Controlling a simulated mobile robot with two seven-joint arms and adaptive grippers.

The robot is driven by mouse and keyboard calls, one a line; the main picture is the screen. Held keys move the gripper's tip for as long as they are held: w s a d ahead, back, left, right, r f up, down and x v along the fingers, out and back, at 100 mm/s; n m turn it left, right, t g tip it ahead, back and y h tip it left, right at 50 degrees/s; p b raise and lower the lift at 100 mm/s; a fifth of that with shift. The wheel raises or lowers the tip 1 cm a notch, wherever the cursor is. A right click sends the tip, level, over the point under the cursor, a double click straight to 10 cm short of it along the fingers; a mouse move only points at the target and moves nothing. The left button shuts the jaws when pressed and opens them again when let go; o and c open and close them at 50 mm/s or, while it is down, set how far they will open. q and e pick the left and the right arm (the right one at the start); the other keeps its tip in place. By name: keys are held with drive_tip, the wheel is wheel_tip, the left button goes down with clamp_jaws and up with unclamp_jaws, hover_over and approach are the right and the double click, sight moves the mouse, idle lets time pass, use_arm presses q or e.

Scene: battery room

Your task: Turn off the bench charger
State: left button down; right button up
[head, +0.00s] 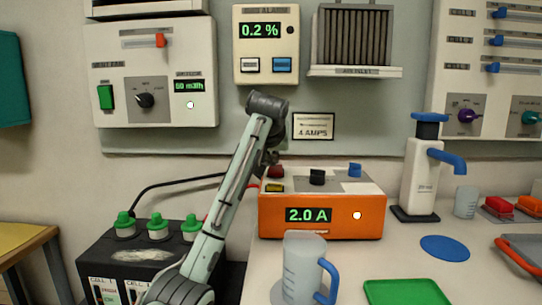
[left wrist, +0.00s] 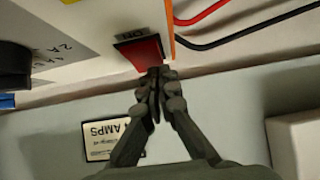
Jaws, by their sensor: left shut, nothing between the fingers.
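The bench charger (head: 320,214) is an orange box with a pale top, standing on the bench. Its green display reads 2.0 A and a white light is lit beside it. A red switch (head: 276,171) sits at the left of its top, partly behind my arm, with a black knob and a blue knob to its right. In the left wrist view the red switch (left wrist: 141,51) has a dark label beside it. My left gripper (head: 270,159) is shut and empty. Its fingertips (left wrist: 159,73) are at the edge of the red switch; I cannot tell if they touch it.
A clear jug (head: 302,268) with a blue handle stands in front of the charger. A white pump bottle (head: 420,180) stands to its right. A black battery (head: 150,262) with green caps is at left. A 4 AMPS sign (head: 313,126) hangs behind.

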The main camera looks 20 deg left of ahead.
use_arm(q)
drive_tip(key=shift+w+f, duration=0.2)
drive_tip(key=shift+f, duration=0.15)
drive_tip(key=shift+w, duration=0.1)
drive_tip(key=shift+w+a+r, duration=0.1)
drive_tip(key=shift+w+a, duration=0.15)
drive_tip(key=shift+w, duration=0.4)
